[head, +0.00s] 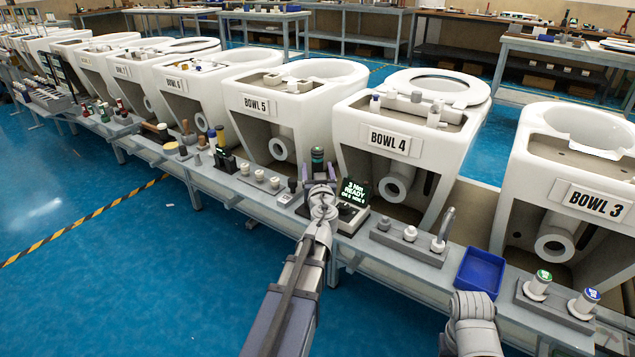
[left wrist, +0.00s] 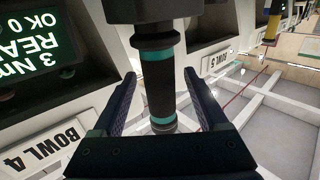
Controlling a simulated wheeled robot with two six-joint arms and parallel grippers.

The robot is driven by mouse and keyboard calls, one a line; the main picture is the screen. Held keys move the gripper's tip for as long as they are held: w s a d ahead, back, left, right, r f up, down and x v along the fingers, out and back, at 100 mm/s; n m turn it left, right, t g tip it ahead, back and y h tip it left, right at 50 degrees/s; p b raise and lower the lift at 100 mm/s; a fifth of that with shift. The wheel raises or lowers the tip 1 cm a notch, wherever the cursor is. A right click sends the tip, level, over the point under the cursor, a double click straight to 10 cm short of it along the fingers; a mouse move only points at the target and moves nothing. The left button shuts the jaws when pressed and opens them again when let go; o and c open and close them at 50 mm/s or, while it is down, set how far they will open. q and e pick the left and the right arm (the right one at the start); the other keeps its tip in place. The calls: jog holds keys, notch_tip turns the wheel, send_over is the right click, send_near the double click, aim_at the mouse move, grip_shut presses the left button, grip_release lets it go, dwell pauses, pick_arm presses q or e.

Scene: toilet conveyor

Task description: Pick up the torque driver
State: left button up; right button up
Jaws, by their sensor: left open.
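The torque driver (head: 317,158) is a dark cylinder with teal bands, standing at the bench by the green-lit display. In the left wrist view its black and teal body (left wrist: 159,90) lies between my two left fingers, with a gap visible on each side. Its upper end meets a dark block at the top of that view. My left gripper (head: 319,183) is open around the driver and not closed on it. My right gripper is not in view; only a grey part of my right arm shows at the lower right of the head view.
The display (head: 355,191) reads "3 Nm READY" just right of my left gripper. The white BOWL 4 (head: 408,140) and BOWL 5 (head: 262,112) stand behind. A blue bin (head: 480,272) and a grey block with several fittings (head: 408,243) sit farther right on the bench.

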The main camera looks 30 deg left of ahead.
pick_arm(q)
jog(key=x, duration=0.3)
grip_shut()
dwell(0.6)
